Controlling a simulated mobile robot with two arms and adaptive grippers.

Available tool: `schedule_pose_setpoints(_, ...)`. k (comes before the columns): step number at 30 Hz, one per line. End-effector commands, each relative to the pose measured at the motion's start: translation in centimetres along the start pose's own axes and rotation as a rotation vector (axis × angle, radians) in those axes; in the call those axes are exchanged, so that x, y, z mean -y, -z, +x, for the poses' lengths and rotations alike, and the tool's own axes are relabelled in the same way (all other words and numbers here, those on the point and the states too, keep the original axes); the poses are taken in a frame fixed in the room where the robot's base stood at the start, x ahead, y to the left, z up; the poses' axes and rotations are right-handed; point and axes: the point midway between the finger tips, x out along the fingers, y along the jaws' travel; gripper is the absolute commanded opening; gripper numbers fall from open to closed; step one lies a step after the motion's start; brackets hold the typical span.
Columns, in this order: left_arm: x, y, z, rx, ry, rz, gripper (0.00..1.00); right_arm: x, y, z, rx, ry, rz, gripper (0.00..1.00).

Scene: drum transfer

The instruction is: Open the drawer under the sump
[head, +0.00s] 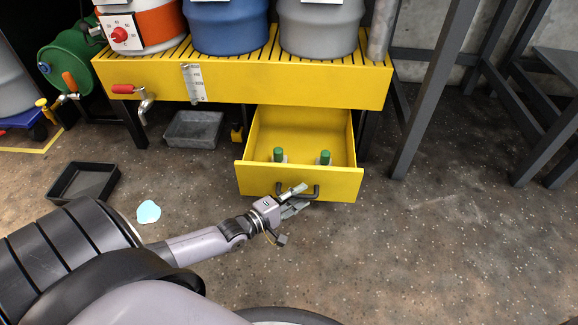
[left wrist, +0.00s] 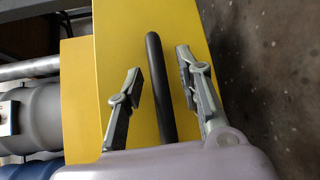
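The yellow drawer (head: 260,180) under the yellow sump (head: 240,84) is pulled well out, with its inside showing. Two green-topped items (head: 278,155) (head: 325,158) stand in it. Its dark bar handle (head: 316,191) is on the front panel. My left gripper (head: 295,201) is at the handle. In the left wrist view the handle (left wrist: 160,90) runs between the two fingers of my left gripper (left wrist: 162,84), with a gap showing on both sides. The fingers are apart and not closed on it. My right gripper is not in view.
Drums (head: 225,25) stand on the sump's slatted top. A red-handled tap (head: 145,100) sticks out at its left. A grey tray (head: 193,130) and a black tray (head: 84,182) lie on the floor, near a pale blue puddle (head: 148,211). Floor right of the drawer is clear.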

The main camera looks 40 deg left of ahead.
Motion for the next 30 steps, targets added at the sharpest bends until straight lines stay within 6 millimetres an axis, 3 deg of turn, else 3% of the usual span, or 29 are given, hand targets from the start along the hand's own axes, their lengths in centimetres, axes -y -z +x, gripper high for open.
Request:
schedule_pose_setpoints(5,0.2,0.0,-2.2,0.001,0.004,0.001,0.33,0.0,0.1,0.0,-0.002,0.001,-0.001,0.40)
schedule_pose_setpoints(18,0.1,0.0,-10.1,0.000,0.004,-0.001,0.33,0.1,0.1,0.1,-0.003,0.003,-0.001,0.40)
schedule_pose_setpoints(24,0.0,0.0,-11.6,0.000,0.001,0.001,0.33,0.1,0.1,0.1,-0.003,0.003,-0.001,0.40)
schedule_pose_setpoints(30,0.0,0.0,-11.8,-0.001,0.001,0.000,0.33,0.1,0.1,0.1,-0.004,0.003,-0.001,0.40)
